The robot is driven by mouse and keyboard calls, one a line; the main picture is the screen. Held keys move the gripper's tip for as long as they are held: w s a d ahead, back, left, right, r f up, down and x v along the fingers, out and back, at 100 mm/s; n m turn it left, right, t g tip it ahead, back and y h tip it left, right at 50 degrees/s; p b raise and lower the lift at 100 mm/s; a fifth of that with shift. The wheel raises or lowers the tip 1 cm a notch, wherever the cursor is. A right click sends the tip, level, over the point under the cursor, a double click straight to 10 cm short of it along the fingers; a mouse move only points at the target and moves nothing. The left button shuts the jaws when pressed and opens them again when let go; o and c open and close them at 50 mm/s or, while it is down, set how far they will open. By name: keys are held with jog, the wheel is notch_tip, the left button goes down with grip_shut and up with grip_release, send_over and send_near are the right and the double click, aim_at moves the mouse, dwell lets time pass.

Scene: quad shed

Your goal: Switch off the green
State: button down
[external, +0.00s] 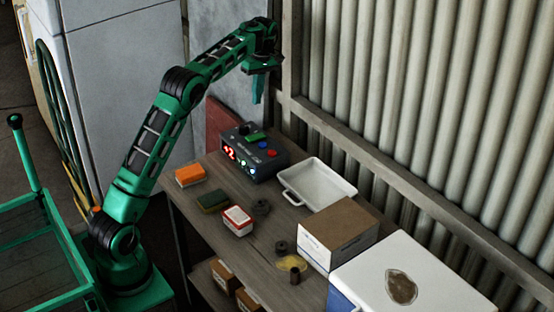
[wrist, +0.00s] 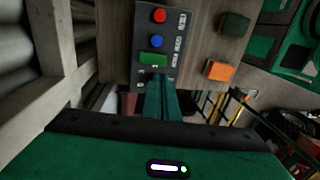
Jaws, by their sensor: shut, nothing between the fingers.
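A dark grey control box (external: 264,167) stands at the far end of the wooden bench, with a lit red "+2" display and small green lights on its front. On its top are a green rectangular switch (external: 254,134), a round blue button (external: 262,145) and a round red button (external: 271,154). In the wrist view the green switch (wrist: 153,59) lies just beyond my fingertips, past them the blue button (wrist: 155,42) and red button (wrist: 159,15). My gripper (external: 257,102) is shut and empty, pointing down above the box, apart from it. I cannot tell which way the switch is set.
An orange-topped block (external: 190,175), a dark green sponge (external: 213,201) and a red-and-white box (external: 238,220) lie in front of the control box. A white tray (external: 318,181), a cardboard box (external: 338,230) and a white-lidded cooler (external: 430,285) stand rightward. A corrugated wall rises behind.

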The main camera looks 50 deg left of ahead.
aim_at(255, 136)
jog(key=f, duration=0.4)
jog(key=s+f, duration=0.1)
jog(key=f, duration=0.4)
jog(key=s+f, duration=0.1)
jog(key=f, duration=0.4)
jog(key=shift+f, duration=0.15)
dwell(0.4)
jog(key=shift+w, duration=0.15)
jog(key=shift+w+r, duration=0.25)
jog(key=shift+w, duration=0.35)
jog(key=shift+r, duration=0.1)
